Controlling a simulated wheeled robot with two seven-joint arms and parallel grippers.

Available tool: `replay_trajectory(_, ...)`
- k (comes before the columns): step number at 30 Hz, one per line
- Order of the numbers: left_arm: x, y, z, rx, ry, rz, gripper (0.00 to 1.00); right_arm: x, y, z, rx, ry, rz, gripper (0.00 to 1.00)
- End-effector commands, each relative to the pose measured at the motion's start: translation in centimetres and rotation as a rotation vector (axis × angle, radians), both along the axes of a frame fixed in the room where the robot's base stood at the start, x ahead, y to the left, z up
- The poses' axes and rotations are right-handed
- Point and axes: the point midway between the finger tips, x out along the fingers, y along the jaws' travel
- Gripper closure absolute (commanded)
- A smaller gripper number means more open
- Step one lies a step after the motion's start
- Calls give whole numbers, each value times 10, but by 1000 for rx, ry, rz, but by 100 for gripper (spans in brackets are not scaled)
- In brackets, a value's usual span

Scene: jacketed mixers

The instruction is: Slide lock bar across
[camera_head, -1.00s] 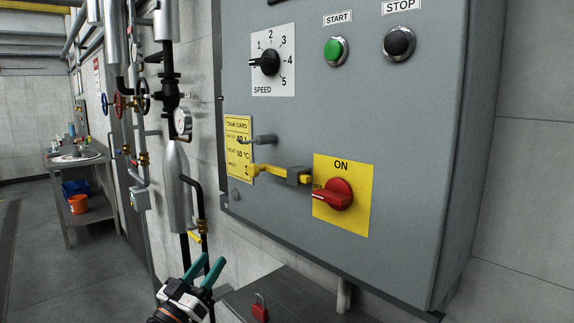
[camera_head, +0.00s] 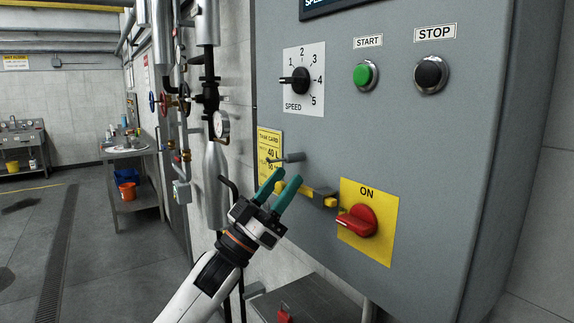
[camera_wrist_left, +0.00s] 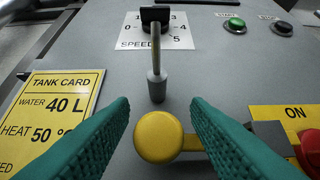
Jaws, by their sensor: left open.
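The yellow lock bar (camera_head: 331,202) lies across the grey panel, its right end beside the red rotary switch (camera_head: 358,221) marked ON. My left gripper (camera_head: 283,177), with teal fingers, is open at the bar's left part and hides some of it. In the left wrist view, the bar's round yellow knob (camera_wrist_left: 158,137) sits between the two open fingers, with visible gaps on both sides. The bar runs from the knob to the right behind the right finger. I cannot tell how deep the fingers reach around the knob. My right gripper is not in view.
A grey lever (camera_wrist_left: 156,78) projects just above the knob. The yellow tank card (camera_head: 269,145) is left of it. The speed dial (camera_head: 300,80), green start button (camera_head: 366,74) and black stop button (camera_head: 430,74) are higher. A red padlock (camera_head: 284,315) is below the panel.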

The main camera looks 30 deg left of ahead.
Motion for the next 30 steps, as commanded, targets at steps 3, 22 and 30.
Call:
replay_trajectory(3,7,-3,10,-1,1,0,57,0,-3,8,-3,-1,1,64)
replay_trajectory(22,11,-4,10,0,1,1,99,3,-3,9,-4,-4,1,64)
replay_trajectory(30,9,-9,10,-2,2,-1,100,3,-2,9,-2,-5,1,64)
